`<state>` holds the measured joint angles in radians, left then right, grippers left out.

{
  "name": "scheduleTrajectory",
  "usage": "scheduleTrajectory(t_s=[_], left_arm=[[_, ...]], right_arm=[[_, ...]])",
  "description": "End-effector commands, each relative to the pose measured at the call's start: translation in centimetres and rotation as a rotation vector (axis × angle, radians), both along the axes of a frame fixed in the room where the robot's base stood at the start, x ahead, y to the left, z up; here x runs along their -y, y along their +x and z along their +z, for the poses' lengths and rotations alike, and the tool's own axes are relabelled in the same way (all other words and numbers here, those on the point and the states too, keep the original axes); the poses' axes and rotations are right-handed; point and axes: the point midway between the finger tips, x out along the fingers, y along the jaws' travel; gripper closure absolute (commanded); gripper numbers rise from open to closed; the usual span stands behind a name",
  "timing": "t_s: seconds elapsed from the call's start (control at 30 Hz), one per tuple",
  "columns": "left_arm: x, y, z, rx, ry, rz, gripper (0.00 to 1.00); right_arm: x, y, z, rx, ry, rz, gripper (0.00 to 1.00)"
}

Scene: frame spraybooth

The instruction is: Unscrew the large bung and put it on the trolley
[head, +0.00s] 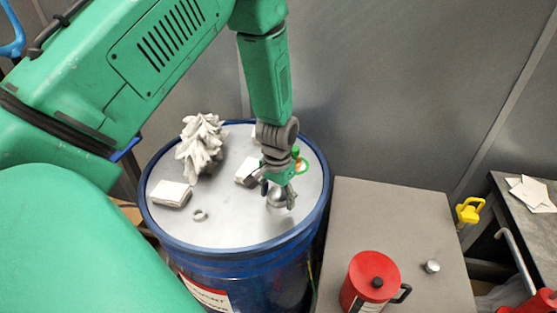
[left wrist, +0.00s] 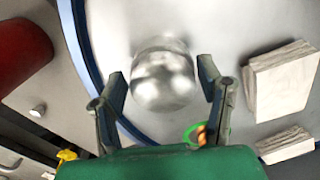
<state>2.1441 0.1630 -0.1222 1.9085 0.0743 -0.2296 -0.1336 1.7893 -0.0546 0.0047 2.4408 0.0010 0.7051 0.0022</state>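A rounded shiny metal piece, which looks like the large bung (head: 277,197), sits on the lid of the blue drum (head: 235,228). My left gripper (head: 279,188) points down at it from above. In the left wrist view the bung (left wrist: 163,82) lies between the two open fingers of the left gripper (left wrist: 161,74), with a small gap visible on each side. Its base and thread are hidden. The trolley (head: 375,210) is a grey flat top right of the drum. My right gripper is not in view.
The lid also bears white blocks (head: 170,193), a crumpled pale bundle (head: 203,145), a small ring (head: 200,215) and a green-orange ring (head: 301,166). A red can (head: 369,285) and a small metal cylinder (head: 431,266) stand on the trolley; its far part is clear.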

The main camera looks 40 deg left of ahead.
Motion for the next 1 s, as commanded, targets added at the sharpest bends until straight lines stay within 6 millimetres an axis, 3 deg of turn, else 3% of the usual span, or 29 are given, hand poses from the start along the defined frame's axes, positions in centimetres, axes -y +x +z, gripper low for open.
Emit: scheduleTrajectory(t_s=[0.17,0.6,1.0], left_arm=[[-0.13,0.14,0.09,0.004,0.000,-0.048,0.39],[-0.54,0.25,0.13,0.009,-0.003,-0.711,0.39],[-0.71,0.45,0.16,0.011,-0.004,-1.222,0.39]], right_arm=[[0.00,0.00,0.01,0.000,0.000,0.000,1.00],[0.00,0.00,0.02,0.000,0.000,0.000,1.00],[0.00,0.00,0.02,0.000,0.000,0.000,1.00]])
